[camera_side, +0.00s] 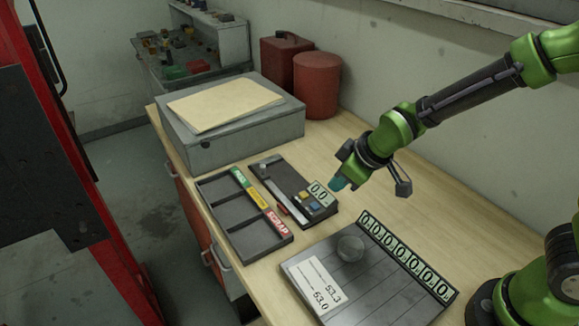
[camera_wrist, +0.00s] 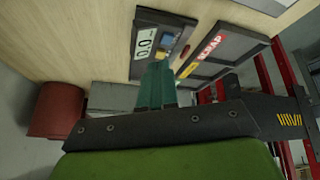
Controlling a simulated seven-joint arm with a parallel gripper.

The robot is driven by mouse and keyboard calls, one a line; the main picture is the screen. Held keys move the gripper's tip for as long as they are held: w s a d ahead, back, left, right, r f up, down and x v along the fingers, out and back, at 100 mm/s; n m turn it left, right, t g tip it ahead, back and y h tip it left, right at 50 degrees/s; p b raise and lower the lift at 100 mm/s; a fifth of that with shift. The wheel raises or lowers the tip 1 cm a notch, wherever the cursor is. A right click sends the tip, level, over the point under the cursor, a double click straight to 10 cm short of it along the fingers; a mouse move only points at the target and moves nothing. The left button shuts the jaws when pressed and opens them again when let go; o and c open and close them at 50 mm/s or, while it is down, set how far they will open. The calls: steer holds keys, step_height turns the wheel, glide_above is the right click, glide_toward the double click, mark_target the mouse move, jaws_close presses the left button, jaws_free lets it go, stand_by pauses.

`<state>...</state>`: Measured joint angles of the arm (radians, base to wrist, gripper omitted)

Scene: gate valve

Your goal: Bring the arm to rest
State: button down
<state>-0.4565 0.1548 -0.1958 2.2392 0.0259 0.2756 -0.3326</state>
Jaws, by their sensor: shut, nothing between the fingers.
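My gripper (camera_side: 338,183) has teal fingers and hangs above the wooden bench, just right of the digital gauge (camera_side: 297,191) with the 0.0 display. In the wrist view the teal fingers (camera_wrist: 157,84) are together with nothing between them. My green and black arm reaches in from the right side. No contact between the fingers and the gauge can be made out.
A sorting tray (camera_side: 243,222) with a red SCRAP label lies left of the gauge. A grey plate with a round metal disc (camera_side: 350,248) and a row of 0.0 displays (camera_side: 406,257) lies in front. A grey box (camera_side: 230,132) and red canisters (camera_side: 317,86) stand behind.

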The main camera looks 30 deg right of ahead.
steer(key=s+d+r+m, duration=0.3)
steer(key=s+r+m, duration=0.1)
steer(key=s+r, duration=0.3)
steer(key=s+d+r+m+t, duration=0.1)
steer(key=s+d+r+m, duration=0.3)
steer(key=s+r, duration=0.3)
steer(key=shift+s+d+m+t, duration=0.2)
steer(key=shift+s+m+t, duration=0.1)
steer(key=shift+s+m, duration=0.35)
